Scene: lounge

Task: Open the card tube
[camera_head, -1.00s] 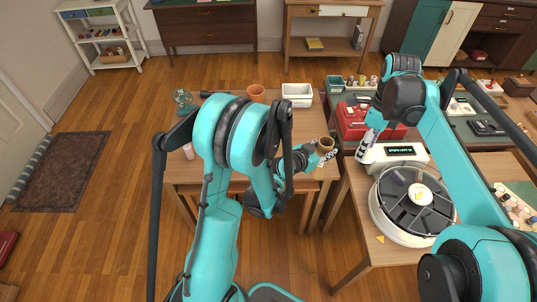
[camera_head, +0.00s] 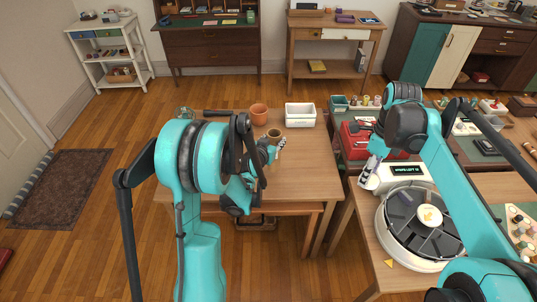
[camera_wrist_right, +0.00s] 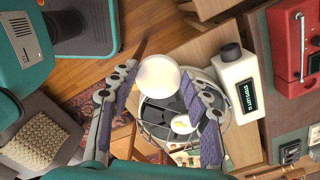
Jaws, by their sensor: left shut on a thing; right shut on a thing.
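The brown card tube (camera_head: 273,133) is at my left gripper (camera_head: 279,144), above the wooden table, in the head view. Its near end looks like an open ring with a dark inside. The left gripper is shut on it; my own arm hides the lower part. My right gripper (camera_head: 368,176) is beside the carousel, well apart from the tube. In the right wrist view a pale round disc (camera_wrist_right: 158,75), which looks like a cap, sits between the fingers of the right gripper (camera_wrist_right: 155,92). The gripper is shut on it.
A round carousel (camera_head: 384,233) with a display box (camera_head: 410,171) stands on the right table. A terracotta pot (camera_head: 259,114) and white bin (camera_head: 300,115) stand at the back of the left table. A red toolbox (camera_head: 358,140) is right of them. The left table's right part is clear.

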